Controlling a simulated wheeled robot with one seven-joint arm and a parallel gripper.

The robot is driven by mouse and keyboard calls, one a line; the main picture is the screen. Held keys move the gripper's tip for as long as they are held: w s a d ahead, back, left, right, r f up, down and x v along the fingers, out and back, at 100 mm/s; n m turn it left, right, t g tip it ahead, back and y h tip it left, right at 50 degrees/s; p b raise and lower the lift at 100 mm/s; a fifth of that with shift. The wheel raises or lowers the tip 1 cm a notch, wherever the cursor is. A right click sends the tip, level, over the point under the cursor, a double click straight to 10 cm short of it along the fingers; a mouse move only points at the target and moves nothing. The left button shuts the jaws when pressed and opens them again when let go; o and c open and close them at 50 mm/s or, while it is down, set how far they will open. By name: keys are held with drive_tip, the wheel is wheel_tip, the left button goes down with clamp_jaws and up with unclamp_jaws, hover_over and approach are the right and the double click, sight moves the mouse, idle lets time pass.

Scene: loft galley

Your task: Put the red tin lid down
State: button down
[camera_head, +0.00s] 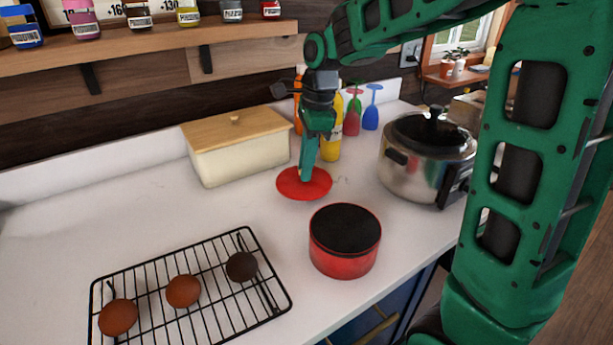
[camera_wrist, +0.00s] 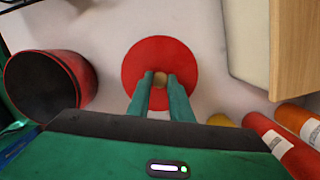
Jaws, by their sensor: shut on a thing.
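The red tin lid (camera_head: 291,187) is a flat red disc at the middle of the white counter, behind the red tin. In the wrist view the lid (camera_wrist: 135,62) has a small tan knob (camera_wrist: 160,79) at its centre. My gripper (camera_head: 307,178) points down at the lid, and in the wrist view its fingers (camera_wrist: 160,82) are closed on the knob. I cannot tell whether the lid touches the counter or hangs just above it. The red tin (camera_head: 343,258) stands open with a dark inside, in front of the lid; it also shows in the wrist view (camera_wrist: 82,75).
A cream bin with a wooden top (camera_head: 240,158) stands behind left. Bottles (camera_head: 331,145) and upturned coloured glasses (camera_head: 371,115) stand behind. A steel cooker (camera_head: 420,170) is at right. A black rack (camera_head: 213,305) holds brown round items in front. The counter's left part is clear.

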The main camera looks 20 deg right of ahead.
sight(313, 178)
drive_tip(key=shift+f, duration=1.75)
drive_tip(key=shift+f, duration=0.1)
drive_tip(key=c, duration=1.6)
unclamp_jaws()
wheel_tip(313, 178, up, 12)
drive_tip(key=d, duration=0.2)
drive_tip(key=s+d+f+n, duration=0.4)
drive_tip(key=s+d, duration=0.1)
drive_tip(key=s, duration=0.4)
drive_tip(key=s+d+f+n+h, duration=0.1)
drive_tip(key=s+d+f+n, duration=0.3)
drive_tip(key=s, duration=0.6)
drive_tip(key=s+d+f+n, duration=0.4)
drive_tip(key=s+d+n, duration=0.1)
drive_tip(key=s, duration=0.4)
drive_tip(key=shift+s+d+n+h, duration=0.15)
drive_tip(key=shift+d+n+h, duration=0.2)
drive_tip(key=shift+d, duration=0.45)
